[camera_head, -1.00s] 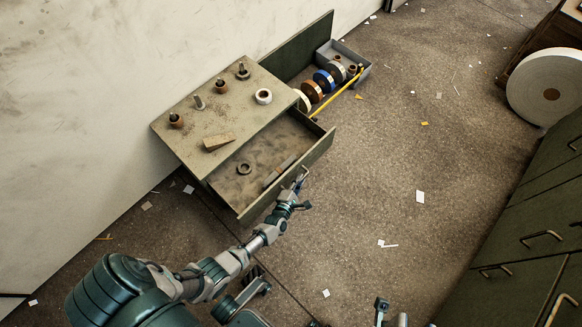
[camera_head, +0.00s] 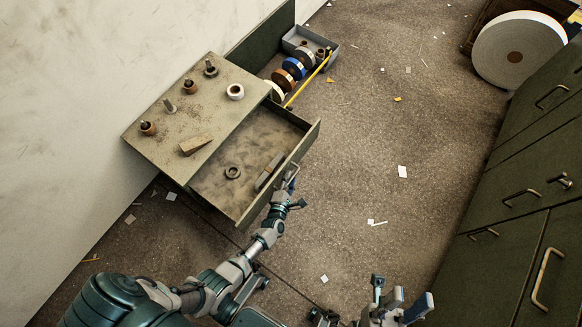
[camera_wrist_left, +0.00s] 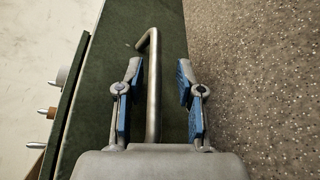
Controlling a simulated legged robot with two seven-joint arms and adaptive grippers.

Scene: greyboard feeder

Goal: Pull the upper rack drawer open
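The upper rack drawer (camera_head: 305,144) stands pulled well out of the low greenish rack (camera_head: 170,128) in the head view. A nut-like ring (camera_head: 232,172) and a dark bar (camera_head: 268,171) lie inside it. My left gripper (camera_head: 290,186) is at the handle on the drawer front. In the left wrist view, the bent metal handle (camera_wrist_left: 153,95) runs between the two blue-padded fingers of my left gripper (camera_wrist_left: 158,88). Gaps show on both sides, so the fingers are around the handle but apart from it. My right gripper (camera_head: 400,300) is open and empty at the bottom of the head view.
Several spools (camera_head: 292,69) and a grey bin (camera_head: 325,55) are behind the drawer, with a yellow rod (camera_head: 308,80) beside them. A wedge (camera_head: 195,145) lies on the rack top. Green cabinets (camera_head: 520,205) with handles line the right. The floor between is clear apart from scraps.

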